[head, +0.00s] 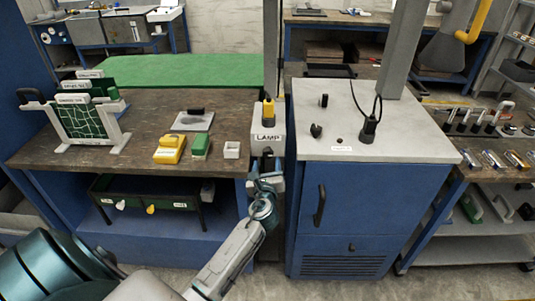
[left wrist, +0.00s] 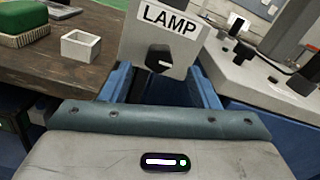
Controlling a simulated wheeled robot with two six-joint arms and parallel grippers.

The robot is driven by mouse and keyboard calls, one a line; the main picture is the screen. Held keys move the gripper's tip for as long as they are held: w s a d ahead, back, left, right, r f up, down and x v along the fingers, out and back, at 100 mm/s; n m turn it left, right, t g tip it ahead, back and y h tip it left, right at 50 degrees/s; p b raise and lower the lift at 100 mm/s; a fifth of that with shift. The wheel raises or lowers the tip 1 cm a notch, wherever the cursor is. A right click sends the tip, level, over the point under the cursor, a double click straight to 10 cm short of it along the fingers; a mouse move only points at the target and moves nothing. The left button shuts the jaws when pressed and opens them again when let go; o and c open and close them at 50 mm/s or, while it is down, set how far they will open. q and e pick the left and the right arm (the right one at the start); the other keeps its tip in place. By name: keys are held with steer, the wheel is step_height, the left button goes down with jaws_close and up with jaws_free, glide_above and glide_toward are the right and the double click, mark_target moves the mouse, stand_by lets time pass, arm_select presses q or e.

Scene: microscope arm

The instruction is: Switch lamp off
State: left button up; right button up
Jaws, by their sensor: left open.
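The grey lamp switch box (head: 269,137) stands between the wooden bench and the blue cabinet, with a white LAMP label on its front. In the left wrist view the LAMP plate (left wrist: 140,50) fills the top middle. A black knob (left wrist: 158,57) with a white mark sits on it below the label. My left gripper (head: 267,164) is open and empty, in front of the box. In the left wrist view its two blue fingers (left wrist: 161,76) point at the plate, one on each side below the knob. Contact cannot be told. My right gripper is not in view.
A yellow and black part (head: 268,110) sits atop the lamp box. The bench at left holds a yellow block (head: 169,150), a green sponge-like block (head: 200,145) and a small white open box (head: 232,150). The blue cabinet (head: 345,212) stands close on the right.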

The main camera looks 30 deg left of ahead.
mark_target(267, 155)
arm_select(q)
steer(key=x, duration=0.5)
steer(key=shift+w+a, duration=0.1)
steer(key=shift+w, duration=0.1)
steer(key=c, duration=1)
